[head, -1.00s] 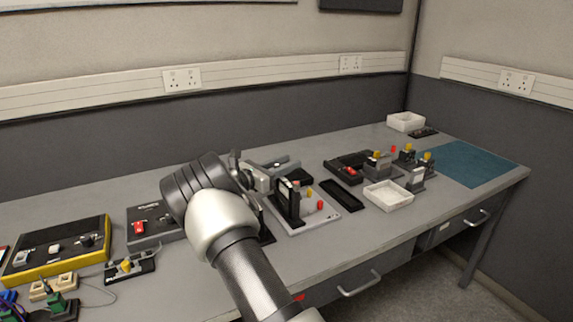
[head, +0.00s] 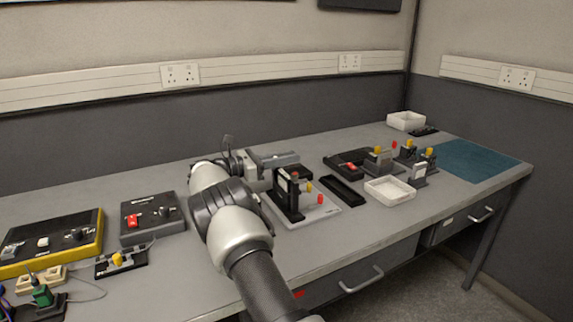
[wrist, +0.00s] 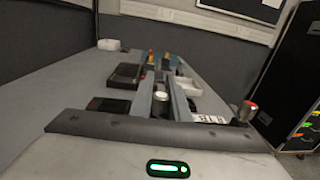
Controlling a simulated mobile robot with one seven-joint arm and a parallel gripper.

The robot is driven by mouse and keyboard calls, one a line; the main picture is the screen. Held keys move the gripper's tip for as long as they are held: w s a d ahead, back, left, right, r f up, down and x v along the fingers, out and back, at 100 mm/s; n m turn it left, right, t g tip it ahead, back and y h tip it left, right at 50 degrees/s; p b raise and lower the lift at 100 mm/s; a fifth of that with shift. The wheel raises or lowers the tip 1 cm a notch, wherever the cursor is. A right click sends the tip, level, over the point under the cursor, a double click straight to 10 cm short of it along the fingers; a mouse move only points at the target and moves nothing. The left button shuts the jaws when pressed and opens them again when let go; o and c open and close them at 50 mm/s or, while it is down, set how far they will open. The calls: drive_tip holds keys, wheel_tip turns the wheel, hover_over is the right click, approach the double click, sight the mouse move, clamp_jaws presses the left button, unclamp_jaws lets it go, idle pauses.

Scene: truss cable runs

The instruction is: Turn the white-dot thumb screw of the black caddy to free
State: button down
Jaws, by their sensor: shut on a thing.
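My gripper (head: 290,160) reaches in from the left over the middle of the bench, behind a black upright frame on a pale plate. In the wrist view my two grey fingers (wrist: 160,98) are close together with a pale round piece (wrist: 160,104) between them, which looks like the white-dot thumb screw. They are shut on it. A dark low box (wrist: 108,105) beside and under the fingers seems to be the black caddy; most of it is hidden. In the head view the screw is hidden by the gripper and frame. I cannot tell how far it is turned.
The black upright frame (head: 287,196) stands close in front of my gripper, with red and yellow knobs beside it. A black tray (head: 343,191) and a white tray (head: 390,190) lie to the right. A dark box with a red switch (head: 152,218) is on the left.

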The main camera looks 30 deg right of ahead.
drive_tip(key=shift+s+m+g, duration=0.25)
drive_tip(key=shift+m+g, duration=0.25)
drive_tip(key=shift+g, duration=0.3)
drive_tip(key=c, duration=1.7)
unclamp_jaws()
drive_tip(key=shift+o, duration=0.2)
